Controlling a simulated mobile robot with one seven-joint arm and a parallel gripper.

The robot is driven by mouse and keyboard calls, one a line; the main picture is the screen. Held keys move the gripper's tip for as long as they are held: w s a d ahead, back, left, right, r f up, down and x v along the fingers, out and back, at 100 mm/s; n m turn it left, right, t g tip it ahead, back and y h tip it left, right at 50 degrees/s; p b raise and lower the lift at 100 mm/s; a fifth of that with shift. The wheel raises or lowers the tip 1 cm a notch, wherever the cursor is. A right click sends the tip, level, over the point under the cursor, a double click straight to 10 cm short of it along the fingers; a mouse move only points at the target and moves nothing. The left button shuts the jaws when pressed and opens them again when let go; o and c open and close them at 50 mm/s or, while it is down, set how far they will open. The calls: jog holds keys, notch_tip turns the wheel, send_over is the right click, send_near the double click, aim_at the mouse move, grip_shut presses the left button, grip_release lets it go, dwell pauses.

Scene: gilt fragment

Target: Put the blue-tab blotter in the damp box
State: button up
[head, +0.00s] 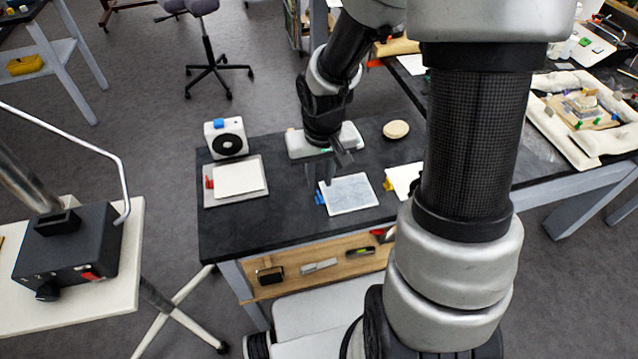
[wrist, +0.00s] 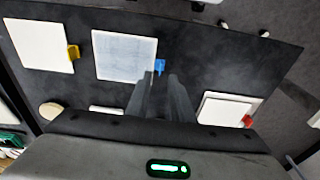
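The blue-tab blotter (head: 350,194) is a pale, greyish sheet lying flat on the dark table, its blue tab at the left edge. In the wrist view the blotter (wrist: 124,55) has its blue tab at the right, just ahead of my fingertips. My gripper (head: 328,178) is over the table close to the tab, pointing down. In the wrist view the two fingers (wrist: 163,82) are apart with nothing between them. A low white case (head: 299,146) lies behind my gripper, partly hidden by it; I cannot tell whether it is the damp box.
A red-tab sheet (head: 238,178) lies on a pale base at the left. A yellow-tab sheet (head: 403,180) lies at the right, partly behind my arm. A white unit with a black disc (head: 226,143) and a round pale item (head: 396,130) stand farther back. Dark tabletop is clear between them.

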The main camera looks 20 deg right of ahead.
aim_at(344, 192)
notch_tip(344, 192, up, 6)
jog(key=shift+s+p, duration=0.35)
jog(key=shift+p, duration=0.1)
jog(key=shift+o, duration=0.5)
jog(key=shift+r, duration=0.6)
notch_tip(344, 192, up, 5)
jog(key=w+g+p, duration=0.1)
jog(key=p, duration=0.3)
jog(key=shift+w+f+b, duration=0.15)
jog(key=shift+f+b, duration=0.65)
jog(key=shift+f, duration=3.6)
jog(key=shift+w+f+b, duration=0.15)
jog(key=shift+f+b, duration=0.65)
jog(key=shift+f, duration=3.55)
grip_shut()
